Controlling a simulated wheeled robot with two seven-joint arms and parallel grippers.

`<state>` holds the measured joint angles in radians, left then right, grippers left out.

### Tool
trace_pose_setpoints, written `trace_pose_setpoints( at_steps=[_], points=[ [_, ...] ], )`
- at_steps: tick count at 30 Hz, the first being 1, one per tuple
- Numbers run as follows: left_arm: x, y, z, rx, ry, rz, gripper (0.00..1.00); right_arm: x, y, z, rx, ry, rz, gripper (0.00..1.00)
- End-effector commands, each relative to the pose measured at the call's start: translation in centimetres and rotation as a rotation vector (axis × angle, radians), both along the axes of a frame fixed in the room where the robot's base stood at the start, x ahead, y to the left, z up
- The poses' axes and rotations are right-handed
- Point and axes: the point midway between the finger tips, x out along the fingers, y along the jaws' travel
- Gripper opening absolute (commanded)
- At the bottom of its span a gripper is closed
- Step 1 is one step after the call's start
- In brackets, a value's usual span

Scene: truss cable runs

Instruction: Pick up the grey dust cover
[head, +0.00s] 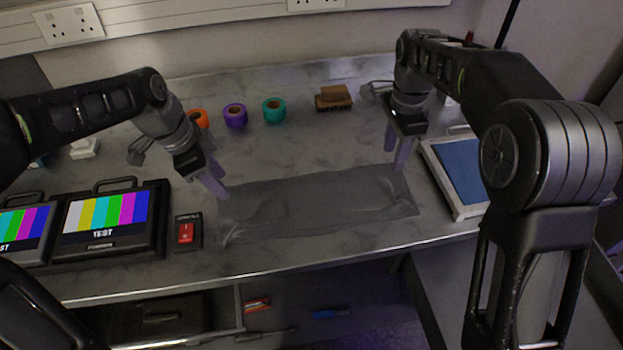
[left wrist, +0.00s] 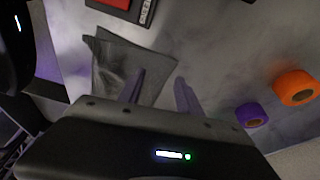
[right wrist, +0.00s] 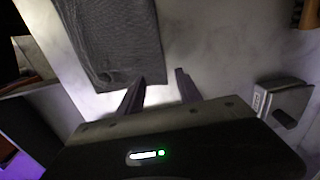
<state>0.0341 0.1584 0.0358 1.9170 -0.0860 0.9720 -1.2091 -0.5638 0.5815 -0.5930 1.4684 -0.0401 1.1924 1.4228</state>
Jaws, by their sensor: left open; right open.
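The grey dust cover (head: 318,204) lies flat and slightly wrinkled on the worktop in the head view. My left gripper (head: 222,190) is at its left back corner, fingers pointing down. In the left wrist view the cover (left wrist: 110,68) lies by one finger of the left gripper (left wrist: 160,90), whose fingers are apart. My right gripper (head: 396,158) is at the cover's right back corner. In the right wrist view the cover (right wrist: 112,40) reaches one finger of the right gripper (right wrist: 163,85), with a gap between the fingers. I cannot tell whether either gripper touches the cloth.
Orange (head: 197,118), purple (head: 235,115) and teal (head: 274,110) tape rolls and a brown brush (head: 333,98) stand behind the cover. Test monitors (head: 105,220) and a red switch box (head: 186,233) are left. A blue-topped tray (head: 460,170) is right. The worktop's front edge (head: 330,255) is close.

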Motion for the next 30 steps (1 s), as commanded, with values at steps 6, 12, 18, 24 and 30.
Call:
trace_pose_setpoints(
  at_steps=[6,12,18,24,30],
  points=[
    [0.0,0.0,-1.7,0.0,0.001,0.0,0.42,0.0,0.0,-1.8,-0.001,0.001,0.001,0.42],
    [0.0,0.0,-1.8,0.0,-0.001,0.0,0.42,0.0,0.0,-1.9,0.0,0.0,0.001,0.42],
    [0.0,0.0,-2.3,0.0,0.0,0.0,0.42,0.0,0.0,-2.3,0.0,0.0,0.001,0.42],
    [0.0,0.0,-2.6,0.0,-0.001,0.0,0.42,0.0,0.0,-2.7,0.0,-0.001,0.001,0.42],
    [0.0,0.0,-2.9,0.0,0.0,0.0,0.42,0.0,0.0,-2.7,0.0,0.0,0.001,0.42]
  ],
)
